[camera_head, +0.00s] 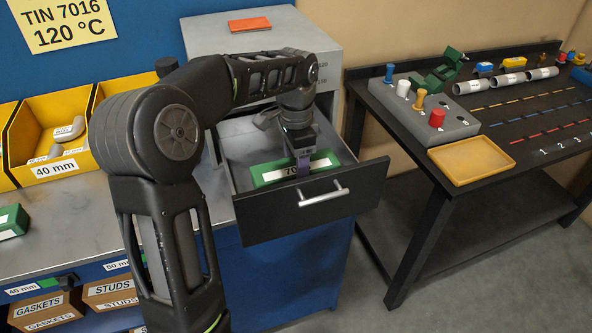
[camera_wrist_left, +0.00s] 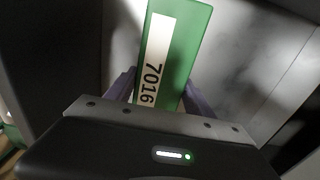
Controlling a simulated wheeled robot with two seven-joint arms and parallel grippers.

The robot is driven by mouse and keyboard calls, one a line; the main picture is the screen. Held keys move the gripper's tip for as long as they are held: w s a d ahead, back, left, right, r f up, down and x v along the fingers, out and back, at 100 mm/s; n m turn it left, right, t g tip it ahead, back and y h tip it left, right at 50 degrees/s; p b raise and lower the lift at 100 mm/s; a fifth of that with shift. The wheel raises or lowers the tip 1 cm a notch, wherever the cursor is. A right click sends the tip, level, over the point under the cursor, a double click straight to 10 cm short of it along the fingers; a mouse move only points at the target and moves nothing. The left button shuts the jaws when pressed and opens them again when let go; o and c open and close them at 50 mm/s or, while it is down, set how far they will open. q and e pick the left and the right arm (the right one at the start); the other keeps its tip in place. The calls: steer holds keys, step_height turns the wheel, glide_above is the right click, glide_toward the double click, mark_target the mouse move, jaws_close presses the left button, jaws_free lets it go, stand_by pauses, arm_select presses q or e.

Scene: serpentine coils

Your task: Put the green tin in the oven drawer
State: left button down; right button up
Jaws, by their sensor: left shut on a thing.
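The green tin (camera_head: 264,174) has a white label strip and lies inside the open oven drawer (camera_head: 311,202). It also shows in the left wrist view (camera_wrist_left: 191,38), where its label reads 7016. My left gripper (camera_head: 302,168) reaches down into the drawer and is shut on the tin, with a finger on each side of it. The drawer is pulled out from the grey oven (camera_head: 262,55). Whether the tin touches the drawer floor is hard to tell. My right gripper is not in view.
An orange piece (camera_head: 250,24) lies on the oven top. Yellow bins (camera_head: 42,140) and another green tin (camera_head: 12,221) stand on the left bench. A dark table at right holds a grey peg block (camera_head: 422,112) and a yellow tray (camera_head: 471,161). Floor between is clear.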

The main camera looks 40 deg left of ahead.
arm_select(q)
steer(key=shift+f, duration=0.85)
steer(key=shift+f, duration=0.1)
steer(key=shift+c, duration=1.9)
jaws_free()
step_height(320, 180, up, 7)
steer(key=shift+f, duration=0.1)
step_height(320, 180, up, 4)
steer(key=p, duration=0.2)
steer(key=shift+p, duration=0.35)
steer(key=shift+r+p, duration=0.7)
